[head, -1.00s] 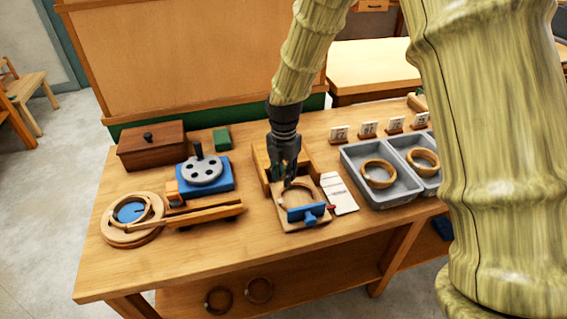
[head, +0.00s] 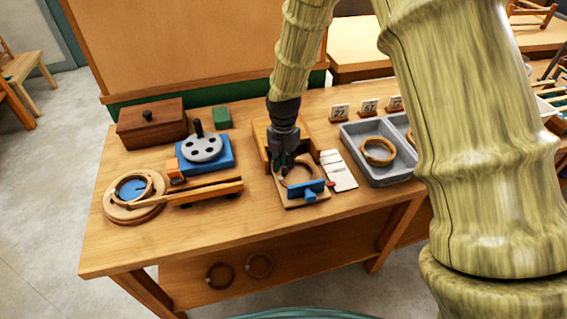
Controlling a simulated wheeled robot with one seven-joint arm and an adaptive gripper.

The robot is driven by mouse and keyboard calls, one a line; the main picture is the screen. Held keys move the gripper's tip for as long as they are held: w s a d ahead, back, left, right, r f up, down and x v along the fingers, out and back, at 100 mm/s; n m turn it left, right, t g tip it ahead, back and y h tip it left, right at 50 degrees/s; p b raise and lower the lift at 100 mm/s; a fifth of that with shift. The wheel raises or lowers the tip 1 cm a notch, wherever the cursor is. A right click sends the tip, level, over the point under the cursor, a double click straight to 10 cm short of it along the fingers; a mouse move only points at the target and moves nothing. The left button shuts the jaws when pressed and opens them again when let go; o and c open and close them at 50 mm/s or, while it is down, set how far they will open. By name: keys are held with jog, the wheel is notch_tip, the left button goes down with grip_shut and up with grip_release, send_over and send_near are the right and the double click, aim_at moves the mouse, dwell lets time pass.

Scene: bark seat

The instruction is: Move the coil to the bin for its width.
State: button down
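A tan coil (head: 313,165) lies in a wooden fixture with a blue clamp-like gauge (head: 306,190) at its front, in the middle of the bench. My gripper (head: 284,170) points down at the coil's left rim. The dark fingers overlap the rim in this view; I cannot tell whether they are closed on it. A grey bin (head: 352,160) to the right has another coil (head: 378,150) inside. A second grey bin beside it is mostly hidden by my arm. Small number cards (head: 339,113) stand behind the bins; the nearest seems to read 27, the others are hard to read.
A round wooden stand with a blue centre and a ring (head: 132,187) is at the left. Beside it are a blue block with a grey disc (head: 203,148), a wooden bar and a brown lidded box (head: 150,122). A white card (head: 338,170) lies right of the fixture. The bench's front strip is clear.

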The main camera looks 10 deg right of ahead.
jog(key=shift+w, duration=0.15)
jog(key=shift+w+r, duration=0.1)
jog(key=shift+w, duration=0.15)
jog(key=shift+w+a+p, duration=0.1)
jog(key=shift+w+p, duration=0.3)
jog(key=shift+w, duration=0.1)
jog(key=c, duration=1.4)
grip_release()
jog(key=shift+o, duration=0.2)
notch_tip(320, 180, up, 12)
